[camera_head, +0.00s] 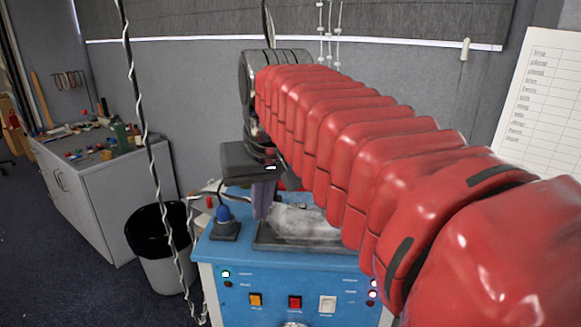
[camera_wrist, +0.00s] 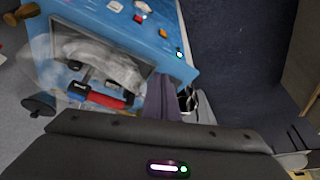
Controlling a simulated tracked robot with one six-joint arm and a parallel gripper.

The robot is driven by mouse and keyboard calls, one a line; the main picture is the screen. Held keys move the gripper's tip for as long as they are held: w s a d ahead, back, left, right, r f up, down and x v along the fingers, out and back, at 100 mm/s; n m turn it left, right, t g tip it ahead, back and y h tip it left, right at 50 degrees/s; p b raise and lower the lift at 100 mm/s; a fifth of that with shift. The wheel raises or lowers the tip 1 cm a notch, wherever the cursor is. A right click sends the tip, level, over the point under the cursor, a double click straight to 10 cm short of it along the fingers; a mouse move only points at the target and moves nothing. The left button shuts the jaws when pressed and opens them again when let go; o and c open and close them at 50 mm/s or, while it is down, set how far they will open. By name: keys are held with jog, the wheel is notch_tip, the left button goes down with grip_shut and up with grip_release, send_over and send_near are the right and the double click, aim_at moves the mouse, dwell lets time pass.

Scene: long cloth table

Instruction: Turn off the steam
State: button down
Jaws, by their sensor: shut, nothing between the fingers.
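A blue machine (camera_head: 265,262) stands below my arm, with an orange switch (camera_head: 255,299), a red switch (camera_head: 295,302) and a white switch (camera_head: 327,304) on its front. A green light (camera_head: 226,273) glows at its front left. Pale, steam-like haze (camera_head: 300,222) hangs over the dark tray on top, and also shows in the wrist view (camera_wrist: 92,55). The red switch (camera_wrist: 138,18) shows at the top of the wrist view. My gripper (camera_head: 262,205) is shut and empty above the machine's top, left of the haze; its purple fingers (camera_wrist: 163,98) show in the wrist view.
A blue-topped knob (camera_head: 223,213) on a dark base stands left of my gripper. A hanging cable (camera_head: 140,110) runs down at the left. A black-lined bin (camera_head: 165,260) and a grey cabinet (camera_head: 95,185) with small items stand beyond it.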

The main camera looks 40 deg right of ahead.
jog(key=w+d+r+m, duration=0.1)
jog(key=d+r+m, duration=0.1)
jog(key=d+r, duration=0.4)
jog(key=w+d+r+m+g, duration=0.1)
jog(key=d+r, duration=0.5)
jog(key=d, duration=0.7)
jog(key=shift+w+d+r+m+g+h, duration=0.25)
jog(key=shift+w+r+m+g+h, duration=0.1)
jog(key=shift+w+m, duration=0.4)
